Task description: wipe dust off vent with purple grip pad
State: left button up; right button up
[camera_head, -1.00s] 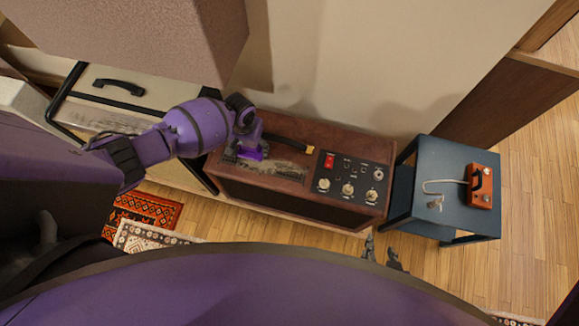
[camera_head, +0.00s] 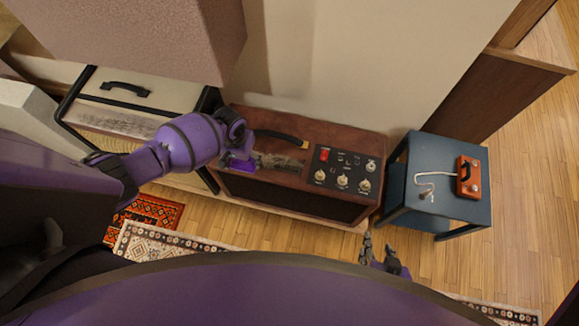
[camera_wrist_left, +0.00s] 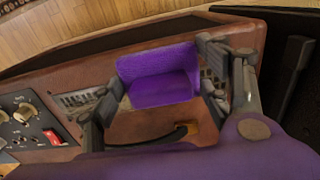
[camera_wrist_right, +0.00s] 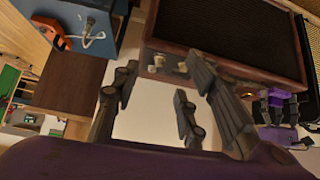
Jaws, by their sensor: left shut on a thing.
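The purple grip pad (camera_head: 240,163) is held in my left gripper (camera_head: 236,158), over the left part of the vent (camera_head: 278,164) on top of the brown amp. In the left wrist view the pad (camera_wrist_left: 157,75) sits between both fingers of the left gripper (camera_wrist_left: 160,82) and hides the middle of the vent. Slots (camera_wrist_left: 75,100) show on either side. Grey dust shows on the vent right of the pad in the head view. I cannot tell whether the pad touches the vent. My right gripper (camera_head: 382,256) is open and empty in front of the amp; its spread fingers show in the right wrist view (camera_wrist_right: 160,90).
The amp (camera_head: 300,202) has a black handle (camera_head: 278,136) behind the vent and a knob panel (camera_head: 346,170) at right. A cream amp (camera_head: 118,90) stands left. A blue-grey table (camera_head: 440,200) with an orange pedal (camera_head: 468,176) stands right. A large pinkish box overhangs the upper left.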

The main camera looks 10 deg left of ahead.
pick_arm(q)
jog(key=shift+w+r+p, duration=0.2)
jog(key=shift+r, duration=0.3)
jog(key=shift+w+r+p, duration=0.2)
jog(key=shift+r, duration=0.3)
jog(key=shift+r+p, duration=0.4)
jog(key=shift+r, duration=0.4)
notch_tip(320, 180, up, 2)
jog(key=shift+s+p, duration=0.1)
jog(key=shift+p, duration=0.35)
jog(key=shift+r, duration=0.15)
jog(key=shift+s, duration=0.2)
pick_arm(e)
jog(key=r, duration=0.2)
jog(key=shift+w+a+r, duration=0.15)
jog(key=shift+w+r, duration=0.05)
jog(key=shift+r, duration=0.15)
pick_arm(q)
jog(key=shift+d, duration=0.1)
pick_arm(e)
jog(key=shift+w+r+t, duration=0.25)
jog(key=shift+w+t, duration=0.05)
